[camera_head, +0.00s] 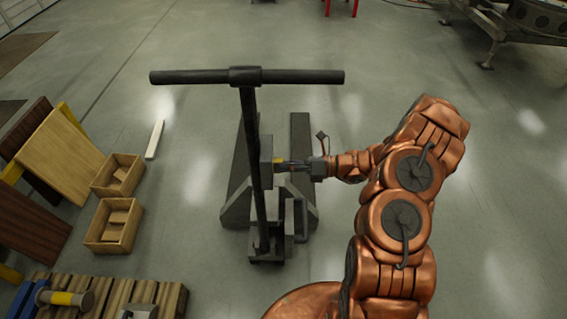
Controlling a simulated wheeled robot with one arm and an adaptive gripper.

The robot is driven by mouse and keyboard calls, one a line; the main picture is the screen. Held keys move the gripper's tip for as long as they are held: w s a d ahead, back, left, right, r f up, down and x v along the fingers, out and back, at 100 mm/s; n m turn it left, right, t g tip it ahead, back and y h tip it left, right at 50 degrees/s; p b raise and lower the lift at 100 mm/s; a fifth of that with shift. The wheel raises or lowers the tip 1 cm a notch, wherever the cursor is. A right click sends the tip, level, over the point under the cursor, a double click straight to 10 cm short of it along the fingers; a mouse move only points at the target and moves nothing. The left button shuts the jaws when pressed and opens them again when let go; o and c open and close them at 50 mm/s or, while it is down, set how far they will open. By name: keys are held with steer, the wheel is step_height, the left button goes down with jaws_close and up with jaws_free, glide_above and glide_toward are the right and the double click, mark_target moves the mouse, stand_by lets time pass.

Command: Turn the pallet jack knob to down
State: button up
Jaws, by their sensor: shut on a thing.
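The pallet jack (237,213) stands in the middle of the head view, with a black upright shaft and a T-shaped handle bar (300,76) at its top. Its two dark forks reach away from me across the floor. My gripper (284,165) comes in from the right, level with the jack's body just right of the shaft. It is shut on a small part there, which I take to be the knob (278,160), with a yellowish patch beside it. The fingers and the shaft hide most of the knob, and its setting cannot be read.
Two wooden boxes (103,238) stand left of the jack, beside leaning boards (62,158). A wooden pallet (172,299) with a hammer-like tool lies at the bottom left. A white strip (154,139) lies on the floor. Floor to the right is clear.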

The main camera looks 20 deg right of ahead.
stand_by(0.3)
steer(key=o, duration=1.1)
steer(key=shift+o, duration=0.2)
steer(key=v, duration=1.2)
steer(key=shift+r, duration=0.1)
